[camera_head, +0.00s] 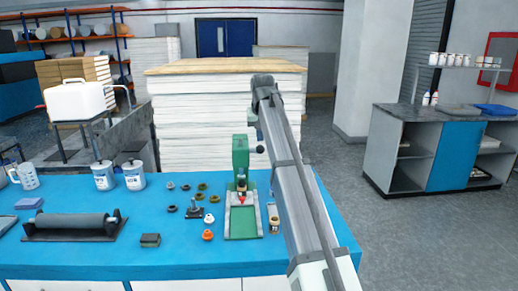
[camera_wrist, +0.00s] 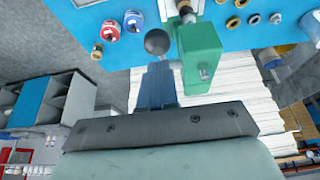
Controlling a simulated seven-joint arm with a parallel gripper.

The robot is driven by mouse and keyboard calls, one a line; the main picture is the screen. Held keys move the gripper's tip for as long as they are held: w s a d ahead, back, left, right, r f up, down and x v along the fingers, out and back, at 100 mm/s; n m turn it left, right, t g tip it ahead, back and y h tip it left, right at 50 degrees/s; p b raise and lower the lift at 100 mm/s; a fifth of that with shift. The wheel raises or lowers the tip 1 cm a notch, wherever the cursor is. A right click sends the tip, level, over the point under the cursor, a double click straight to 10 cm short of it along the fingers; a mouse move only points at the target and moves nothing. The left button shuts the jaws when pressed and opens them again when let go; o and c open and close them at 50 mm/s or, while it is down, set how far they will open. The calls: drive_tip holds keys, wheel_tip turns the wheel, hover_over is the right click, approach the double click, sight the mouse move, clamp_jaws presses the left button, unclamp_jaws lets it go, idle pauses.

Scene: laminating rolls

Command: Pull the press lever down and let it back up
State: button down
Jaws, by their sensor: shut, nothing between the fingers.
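The green press (camera_head: 241,157) stands upright on the blue table, with its green and grey base (camera_head: 243,222) in front. Its dark lever knob (camera_head: 257,149) sticks out to the right at the press head, beside my arm. In the wrist view the press body (camera_wrist: 203,50) is at right of centre, and the round grey knob (camera_wrist: 157,42) lies just past my fingertips. My gripper (camera_wrist: 158,68) is shut and empty, its fingers lined up with the knob. Whether they touch it cannot be told. My arm hides the gripper in the head view.
A roller (camera_head: 70,226) on a dark base lies at the left of the blue table (camera_head: 165,250), near white cans (camera_head: 134,175). Several small rings and knobs (camera_head: 209,235) lie left of the press. A tall white stack (camera_head: 220,120) stands behind.

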sight(261, 153)
drive_tip(key=shift+f, duration=0.1)
drive_tip(key=shift+f, duration=0.85)
drive_tip(key=shift+s+f, duration=0.2)
drive_tip(key=shift+f, duration=0.55)
drive_tip(key=shift+s+f, duration=0.25)
drive_tip(key=shift+f, duration=0.5)
drive_tip(key=shift+s+f, duration=0.2)
drive_tip(key=shift+f, duration=0.7)
drive_tip(key=shift+w+f, duration=0.2)
drive_tip(key=shift+f, duration=1.7)
drive_tip(key=shift+r, duration=0.1)
